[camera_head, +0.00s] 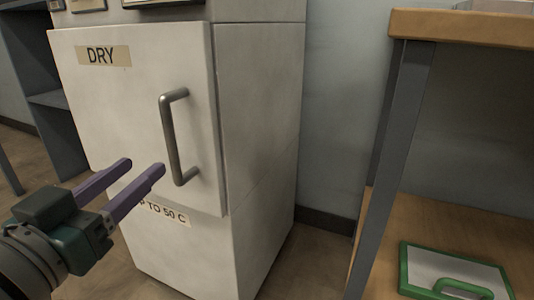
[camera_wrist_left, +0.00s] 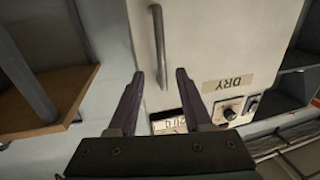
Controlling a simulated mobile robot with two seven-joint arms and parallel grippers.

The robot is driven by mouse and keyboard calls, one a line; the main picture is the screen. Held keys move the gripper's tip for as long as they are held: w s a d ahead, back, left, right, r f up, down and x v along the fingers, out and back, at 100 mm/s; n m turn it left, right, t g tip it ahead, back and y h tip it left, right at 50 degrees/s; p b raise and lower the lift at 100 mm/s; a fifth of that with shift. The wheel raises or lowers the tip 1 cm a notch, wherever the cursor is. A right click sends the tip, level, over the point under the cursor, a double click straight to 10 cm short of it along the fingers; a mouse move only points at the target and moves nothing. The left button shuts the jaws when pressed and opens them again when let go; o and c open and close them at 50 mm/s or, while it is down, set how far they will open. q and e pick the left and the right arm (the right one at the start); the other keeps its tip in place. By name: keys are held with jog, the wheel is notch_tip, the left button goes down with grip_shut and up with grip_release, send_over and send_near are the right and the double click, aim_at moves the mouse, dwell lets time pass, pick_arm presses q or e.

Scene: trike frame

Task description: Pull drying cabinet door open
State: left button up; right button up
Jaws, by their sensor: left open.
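The white drying cabinet (camera_head: 262,120) stands at centre left in the head view. Its door (camera_head: 130,100), labelled DRY, looks closed. A grey vertical bar handle (camera_head: 173,140) is on the door's right side. My left gripper (camera_head: 145,165), with purple fingers, is open in front of the door, its tips just left of the handle's lower part. In the left wrist view, turned upside down, the handle (camera_wrist_left: 159,40) lines up between the open fingers (camera_wrist_left: 160,73). I see no clear contact, and the depth gap is hard to judge. My right gripper is not in view.
A wooden-topped table (camera_head: 470,28) with a grey leg (camera_head: 385,150) stands at right; a green-framed board (camera_head: 455,270) lies on its lower shelf. Dark grey shelving (camera_head: 40,90) stands left of the cabinet. Some floor (camera_head: 310,262) is clear between cabinet and table.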

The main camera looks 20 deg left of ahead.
aim_at(168, 144)
pick_arm(q)
jog(key=w+b, duration=0.1)
jog(key=w, duration=0.2)
jog(key=w+a+b, duration=0.1)
jog(key=w, duration=0.2)
jog(key=w+b, duration=0.2)
jog(key=shift+w+a, duration=0.15)
jog(key=shift+w, duration=0.6)
jog(key=shift+c, duration=0.2)
grip_shut()
dwell(0.5)
